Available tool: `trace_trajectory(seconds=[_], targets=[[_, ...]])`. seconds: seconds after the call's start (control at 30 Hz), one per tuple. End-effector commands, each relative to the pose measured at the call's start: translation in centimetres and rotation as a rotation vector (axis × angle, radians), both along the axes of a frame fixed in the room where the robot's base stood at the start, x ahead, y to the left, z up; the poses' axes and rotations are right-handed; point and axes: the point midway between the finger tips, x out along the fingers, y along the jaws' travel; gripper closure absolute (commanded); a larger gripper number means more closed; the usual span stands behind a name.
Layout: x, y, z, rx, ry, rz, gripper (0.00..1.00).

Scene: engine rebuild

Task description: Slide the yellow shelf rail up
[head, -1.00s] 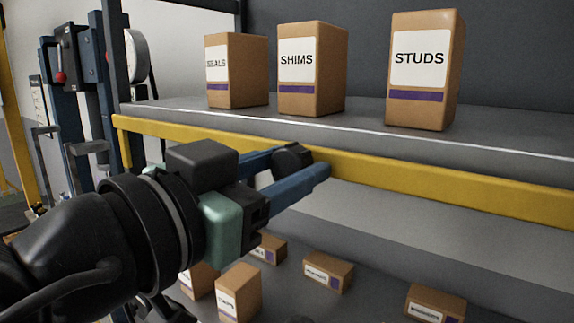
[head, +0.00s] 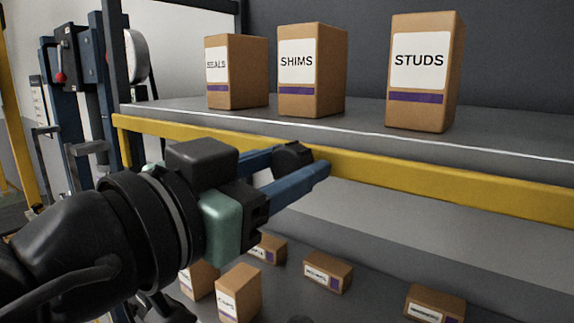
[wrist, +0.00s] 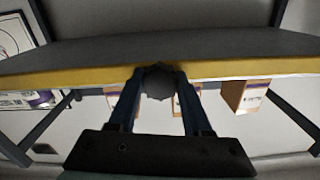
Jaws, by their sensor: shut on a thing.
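The yellow shelf rail (head: 430,182) runs along the front of the upper shelf, just below its edge, in the head view. It crosses the wrist view (wrist: 70,77) as a yellow strip. A dark round knob (head: 292,155) is at the rail; in the wrist view the knob (wrist: 160,84) sits between the blue fingertips. My gripper (head: 306,163) is shut on this knob, with its fingers reaching in from the left. Part of the rail is hidden behind the gripper and arm.
On the upper shelf (head: 365,122) stand boxes marked SEALS (head: 237,72), SHIMS (head: 312,72) and STUDS (head: 426,75). Several smaller boxes (head: 328,271) stand on the lower shelf (head: 370,305). A dark blue post (head: 117,50) rises at the left end.

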Motion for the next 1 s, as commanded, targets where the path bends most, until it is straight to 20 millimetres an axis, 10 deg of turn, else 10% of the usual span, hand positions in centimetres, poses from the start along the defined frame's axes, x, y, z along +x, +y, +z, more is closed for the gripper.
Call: trace_trajectory(seconds=[0.3, 0.67, 0.7, 0.83, 1.0], targets=[[0.0, 0.1, 5.8, 0.002, -0.003, 0.001, 1.00], [-0.1, 0.0, 6.5, -0.004, -0.009, 0.002, 1.00], [-0.1, 0.0, 6.4, -0.003, -0.009, 0.002, 0.44], [0.0, 0.0, 6.3, -0.002, -0.006, 0.001, 0.21], [0.0, 0.0, 6.2, -0.001, -0.003, 0.001, 0.21]])
